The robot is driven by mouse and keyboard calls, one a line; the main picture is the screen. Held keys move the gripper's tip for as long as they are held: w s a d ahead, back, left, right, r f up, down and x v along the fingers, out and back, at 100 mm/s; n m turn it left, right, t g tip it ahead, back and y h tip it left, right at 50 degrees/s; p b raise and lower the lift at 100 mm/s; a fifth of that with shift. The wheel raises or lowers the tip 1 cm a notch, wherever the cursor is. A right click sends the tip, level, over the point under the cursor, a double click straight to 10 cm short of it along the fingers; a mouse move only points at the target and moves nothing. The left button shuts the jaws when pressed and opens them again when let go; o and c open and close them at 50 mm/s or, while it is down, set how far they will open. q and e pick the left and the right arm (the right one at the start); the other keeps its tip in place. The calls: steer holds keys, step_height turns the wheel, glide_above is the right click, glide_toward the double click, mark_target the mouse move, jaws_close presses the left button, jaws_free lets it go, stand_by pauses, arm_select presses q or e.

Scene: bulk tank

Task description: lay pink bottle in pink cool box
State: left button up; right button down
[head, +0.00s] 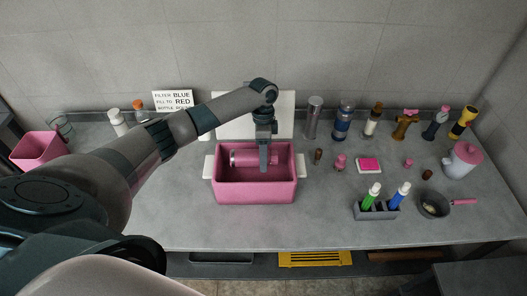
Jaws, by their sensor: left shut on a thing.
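The pink cool box (256,191) stands open on the middle of the grey counter, with its white lid propped upright behind it. The pink bottle (243,158) lies on its side within the box opening, its length running left to right. My left gripper (264,163) points down over the box and is shut on the bottle near its right part. The fingers hide some of the bottle. I cannot tell whether the bottle touches the box floor. My right gripper is not in view.
Several bottles, including a blue one (344,122), stand along the back wall on the right. A grey holder (376,211) with green and blue bottles, a pan (433,205) and a pink-lidded jug (461,161) stand at right. A pink bin (38,149) is at far left. The front counter is clear.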

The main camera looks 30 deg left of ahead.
arm_select(q)
steer(key=x, duration=0.2)
steer(key=b+x, duration=0.1)
steer(key=shift+w+a+f, duration=0.15)
steer(key=shift+w+f, duration=0.2)
steer(key=b+x, duration=0.3)
steer(key=w+b+x, duration=0.1)
steer(key=b+x, duration=0.1)
steer(key=shift+a+f, duration=0.3)
steer(key=shift+a, duration=0.05)
steer(key=o, duration=1.5)
steer(key=shift+c, duration=0.2)
steer(key=shift+r, duration=0.1)
